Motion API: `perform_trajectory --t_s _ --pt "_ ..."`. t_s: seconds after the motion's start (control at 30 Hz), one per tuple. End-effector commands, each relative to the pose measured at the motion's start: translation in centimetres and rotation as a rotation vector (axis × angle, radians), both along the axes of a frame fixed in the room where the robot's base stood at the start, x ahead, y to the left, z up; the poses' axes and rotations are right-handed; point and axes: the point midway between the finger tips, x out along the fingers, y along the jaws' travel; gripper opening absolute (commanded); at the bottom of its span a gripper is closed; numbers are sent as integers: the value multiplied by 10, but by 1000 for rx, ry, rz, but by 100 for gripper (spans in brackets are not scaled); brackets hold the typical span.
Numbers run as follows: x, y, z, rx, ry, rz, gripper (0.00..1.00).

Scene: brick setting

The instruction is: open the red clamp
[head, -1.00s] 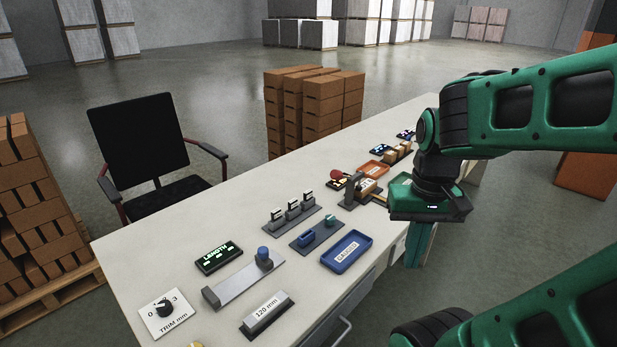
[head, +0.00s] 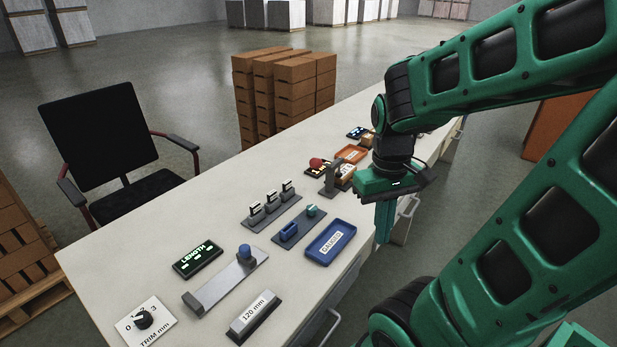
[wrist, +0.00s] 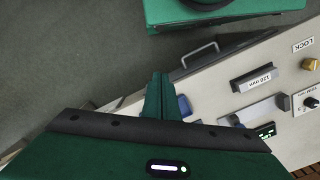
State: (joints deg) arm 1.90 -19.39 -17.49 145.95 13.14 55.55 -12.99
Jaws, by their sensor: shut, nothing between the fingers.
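The clamp's round red knob (head: 316,163) shows toward the far part of the bench, beside an upright grey bracket (head: 331,180). A tan block (head: 345,172) is partly visible right of the bracket. My gripper (head: 383,240) points down with its fingers together, at the bench's near long edge. It is apart from the clamp, to the right of it and nearer to me. In the wrist view my gripper's closed green fingers (wrist: 158,95) hold nothing. I cannot make out the clamp in the wrist view, and cannot tell the clamp's jaw position.
A blue tray (head: 330,243) lies near the bench edge, left of my gripper. An orange tray (head: 352,153) is behind the clamp. A gauge block marked 120 mm (head: 254,316), a dial plate (head: 146,321) and a display (head: 198,259) are nearer. A chair (head: 113,140) stands behind.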

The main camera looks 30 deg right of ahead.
Motion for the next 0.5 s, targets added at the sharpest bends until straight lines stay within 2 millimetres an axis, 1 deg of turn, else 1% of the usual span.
perform_trajectory --t_s 0.03,0.2,0.5 --pt "9 1 -11 -6 33 81 0" --pt "38 0 -42 -47 116 342 0" --pt "82 -3 -91 -175 294 813 0"
